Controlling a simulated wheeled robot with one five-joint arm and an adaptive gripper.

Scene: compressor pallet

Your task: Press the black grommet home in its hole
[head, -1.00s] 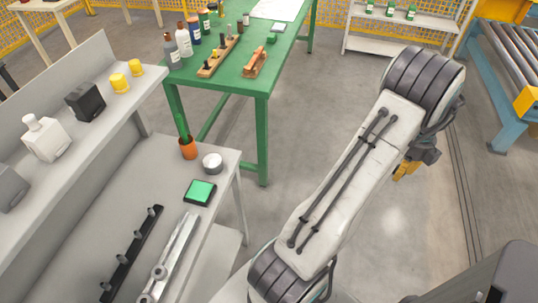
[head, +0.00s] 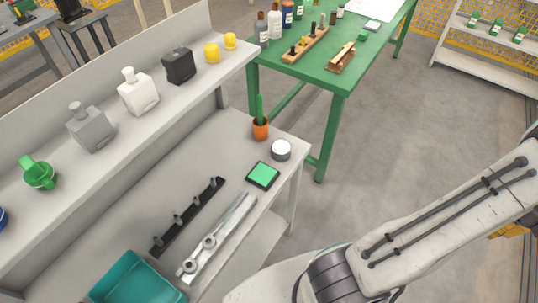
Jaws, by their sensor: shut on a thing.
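I cannot pick out the black grommet or its hole in the head view. The compressor pallet cannot be made out either. My arm crosses the lower right and runs out past the right edge. My gripper does not show, so what it holds is hidden. A small yellow-orange patch shows just under my arm at the right edge; I cannot tell what it is.
A grey workbench (head: 225,130) at left carries a black pegged rail (head: 187,215), a metal bar (head: 222,236), a teal bin (head: 135,277) and a green-topped pad (head: 263,175). Bottles stand on its shelf. A green table (head: 336,90) is behind. Floor (head: 425,130) to the right is clear.

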